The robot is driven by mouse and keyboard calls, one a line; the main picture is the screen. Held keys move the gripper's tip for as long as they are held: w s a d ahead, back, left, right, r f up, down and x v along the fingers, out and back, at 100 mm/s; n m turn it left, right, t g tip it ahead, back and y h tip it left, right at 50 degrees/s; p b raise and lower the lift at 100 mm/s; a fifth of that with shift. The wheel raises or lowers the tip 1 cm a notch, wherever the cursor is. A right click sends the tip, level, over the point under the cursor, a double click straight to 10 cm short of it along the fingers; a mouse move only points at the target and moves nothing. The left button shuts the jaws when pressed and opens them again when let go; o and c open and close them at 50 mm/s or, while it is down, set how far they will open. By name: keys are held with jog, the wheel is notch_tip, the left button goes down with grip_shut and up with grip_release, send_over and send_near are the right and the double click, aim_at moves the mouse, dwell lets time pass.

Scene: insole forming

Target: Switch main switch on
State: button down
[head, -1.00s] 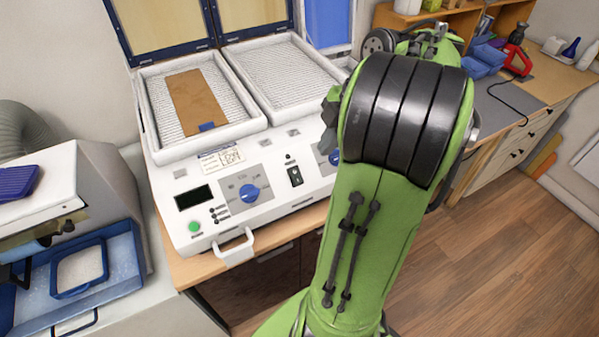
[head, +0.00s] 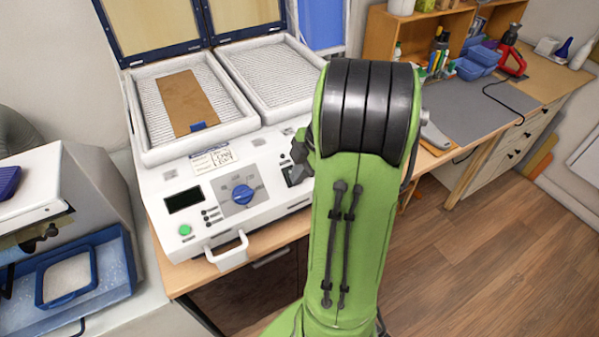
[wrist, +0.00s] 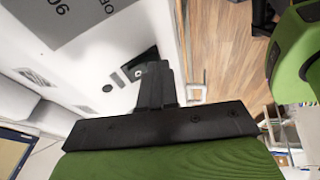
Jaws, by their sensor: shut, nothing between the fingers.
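The white forming machine (head: 215,220) stands on the bench in the head view. Its main switch (head: 289,177), a small dark rocker in a black plate, is right of the blue dial (head: 242,195) and partly hidden by my gripper. My gripper (head: 299,158) is over the panel at the switch, mostly behind my green arm. In the wrist view my gripper (wrist: 156,72) is shut and empty, its dark fingers pointing at the panel beside the switch (wrist: 141,60). The fingers cover part of the switch; I cannot tell whether they touch it or which way it is set.
A green button (head: 185,230) and a dark display (head: 184,200) are on the panel's left. A white handle (head: 230,252) sticks out in front. Open lids rise behind the two trays. Wooden floor (head: 480,250) is clear to the right.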

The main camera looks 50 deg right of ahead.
jog(key=shift+w+f+b, duration=0.1)
jog(key=shift+f+b, duration=0.4)
jog(key=shift+b, duration=0.35)
jog(key=shift+s+a+r, duration=0.1)
jog(key=shift+s+r, duration=0.15)
jog(key=shift+w+r+p, duration=0.15)
jog(key=shift+w+p, duration=0.05)
jog(key=shift+p, duration=0.2)
jog(key=shift+r+p, duration=0.4)
jog(key=shift+r, duration=0.3)
